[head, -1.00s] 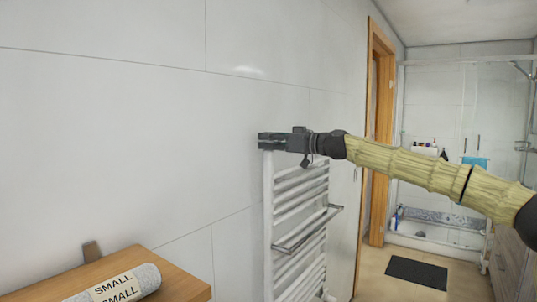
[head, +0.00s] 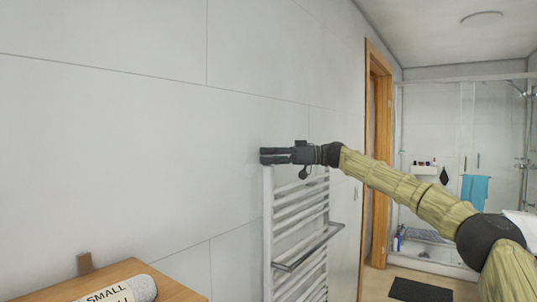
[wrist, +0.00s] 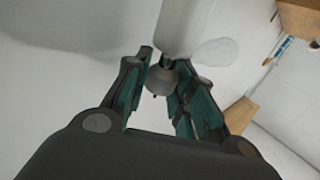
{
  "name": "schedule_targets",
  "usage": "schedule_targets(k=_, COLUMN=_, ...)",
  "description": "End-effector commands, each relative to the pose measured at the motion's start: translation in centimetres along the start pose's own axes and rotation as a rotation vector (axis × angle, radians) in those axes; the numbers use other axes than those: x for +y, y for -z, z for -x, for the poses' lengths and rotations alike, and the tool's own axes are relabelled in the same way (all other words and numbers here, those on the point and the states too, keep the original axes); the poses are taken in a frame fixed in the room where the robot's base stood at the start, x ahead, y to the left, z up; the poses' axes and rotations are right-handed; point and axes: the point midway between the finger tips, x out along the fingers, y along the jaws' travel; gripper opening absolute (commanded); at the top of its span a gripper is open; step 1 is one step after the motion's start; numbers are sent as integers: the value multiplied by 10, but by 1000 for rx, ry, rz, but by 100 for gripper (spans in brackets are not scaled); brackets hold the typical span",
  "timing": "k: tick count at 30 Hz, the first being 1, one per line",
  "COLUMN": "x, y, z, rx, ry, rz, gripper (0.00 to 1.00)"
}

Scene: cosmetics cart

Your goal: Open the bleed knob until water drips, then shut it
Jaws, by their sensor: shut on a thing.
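A white towel radiator (head: 268,215) stands against the tiled wall in the head view. My gripper (head: 264,156) is at its top left end. In the wrist view, a small grey knob (wrist: 160,80) sits at the end of a pale radiator tube (wrist: 182,22). My gripper (wrist: 162,88) has its fingers on both sides of the knob and is shut on it. In the head view the knob is hidden by the fingers. A pale oval patch (wrist: 213,52) shows beside the tube; I cannot tell what it is. I make out no falling drops.
A towel rail (head: 308,247) sticks out from the radiator's front. A wooden top (head: 168,284) with a rolled towel labelled "SMALL" (head: 118,291) is at the lower left. A door frame (head: 377,150), a shower and a dark mat (head: 420,290) lie beyond.

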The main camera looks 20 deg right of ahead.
Motion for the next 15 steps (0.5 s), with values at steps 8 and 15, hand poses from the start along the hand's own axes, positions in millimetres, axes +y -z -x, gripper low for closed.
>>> schedule_targets(k=8, x=1, y=2, z=0, rx=2, ry=97, rz=-1, gripper=1)
schedule_targets(k=15, x=0, y=1, z=0, rx=1, ry=131, rz=-1, gripper=1)
